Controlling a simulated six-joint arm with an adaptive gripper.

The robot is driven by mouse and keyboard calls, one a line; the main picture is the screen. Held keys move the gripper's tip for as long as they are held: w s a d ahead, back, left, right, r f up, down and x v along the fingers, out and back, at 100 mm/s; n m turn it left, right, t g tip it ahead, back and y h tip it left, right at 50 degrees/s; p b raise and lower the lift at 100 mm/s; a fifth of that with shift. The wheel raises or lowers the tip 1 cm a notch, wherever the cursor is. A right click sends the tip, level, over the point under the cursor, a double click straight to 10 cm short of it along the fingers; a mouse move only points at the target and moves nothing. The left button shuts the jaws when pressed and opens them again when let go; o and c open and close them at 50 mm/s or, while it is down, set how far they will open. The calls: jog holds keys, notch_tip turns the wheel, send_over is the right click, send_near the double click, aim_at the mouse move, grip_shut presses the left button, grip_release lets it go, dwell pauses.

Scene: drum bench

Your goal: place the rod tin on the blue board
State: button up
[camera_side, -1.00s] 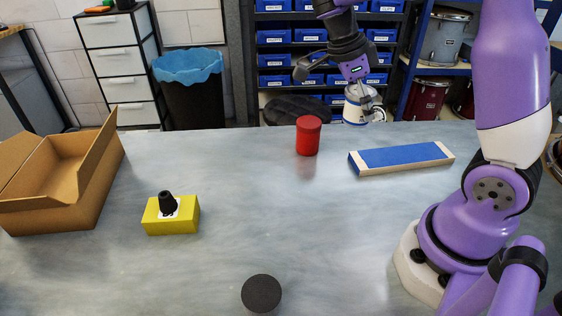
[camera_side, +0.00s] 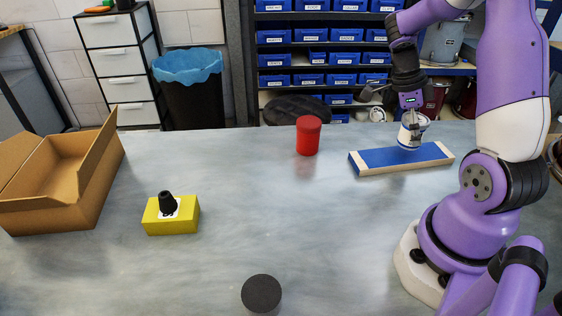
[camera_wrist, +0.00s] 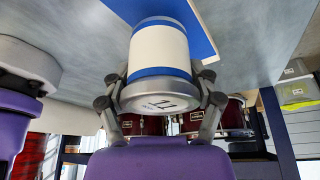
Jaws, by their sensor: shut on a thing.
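The rod tin (camera_side: 412,136) is white with blue bands. My gripper (camera_side: 411,119) is shut on it and holds it roughly upright, over the far part of the blue board in the side view. The blue board (camera_side: 375,160) is a low flat block with a blue top and pale wooden ends, lying on the bench. I cannot tell whether the tin's base touches the board. In the wrist view the tin (camera_wrist: 159,50) sits between my fingers (camera_wrist: 159,82), with part of the blue board (camera_wrist: 203,42) showing beyond it.
A red tin (camera_side: 308,137) stands left of the board. The middle of the bench (camera_side: 310,220) is clear.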

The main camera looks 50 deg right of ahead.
jog(key=shift+f, duration=1.4)
jog(key=o, duration=1.3)
jog(key=shift+f, duration=0.1)
